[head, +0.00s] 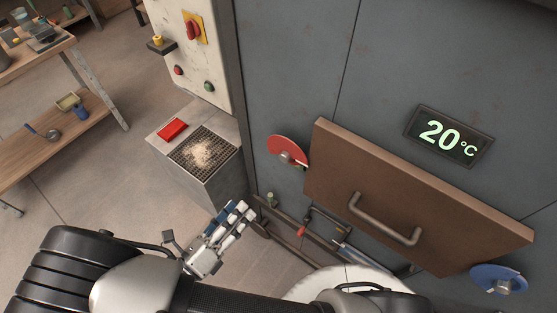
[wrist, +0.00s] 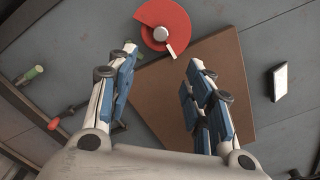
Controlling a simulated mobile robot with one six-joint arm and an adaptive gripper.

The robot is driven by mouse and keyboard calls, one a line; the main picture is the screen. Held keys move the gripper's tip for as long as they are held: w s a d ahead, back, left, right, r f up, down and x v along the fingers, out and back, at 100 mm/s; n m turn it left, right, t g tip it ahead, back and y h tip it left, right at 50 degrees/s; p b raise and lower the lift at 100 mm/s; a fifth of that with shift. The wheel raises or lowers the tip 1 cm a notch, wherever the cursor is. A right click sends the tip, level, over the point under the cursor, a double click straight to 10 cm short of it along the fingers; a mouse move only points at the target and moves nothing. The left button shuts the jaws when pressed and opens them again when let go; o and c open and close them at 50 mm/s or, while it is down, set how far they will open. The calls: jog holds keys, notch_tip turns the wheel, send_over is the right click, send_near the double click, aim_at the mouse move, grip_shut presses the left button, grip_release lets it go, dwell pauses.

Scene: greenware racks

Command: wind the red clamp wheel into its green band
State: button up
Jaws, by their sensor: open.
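The red clamp wheel (head: 284,148) is mounted at the upper left corner of a brown door (head: 400,190) on the grey cabinet. It has a pale hub or pointer at its middle. In the wrist view the red wheel (wrist: 176,17) lies beyond the fingertips, near the top edge, with a wedge of its disc dark or absent. I cannot clearly make out a green band. My gripper (head: 238,211) is open and empty, below and left of the wheel and apart from it. In the wrist view my gripper (wrist: 162,56) has its fingers spread, pointing towards the wheel.
A blue wheel (head: 500,279) sits at the door's lower right corner, and a bar handle (head: 385,219) on the door. A grated box (head: 196,177) stands left. A display (head: 449,136) reads 20°C.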

aim_at(284, 161)
jog(key=b+x, duration=0.1)
jog(key=x, duration=1.6)
jog(key=shift+d+b, duration=0.1)
jog(key=shift+b, duration=0.25)
jog(key=shift+c, duration=0.4)
jog(key=c, duration=1)
jog(key=shift+o, duration=0.2)
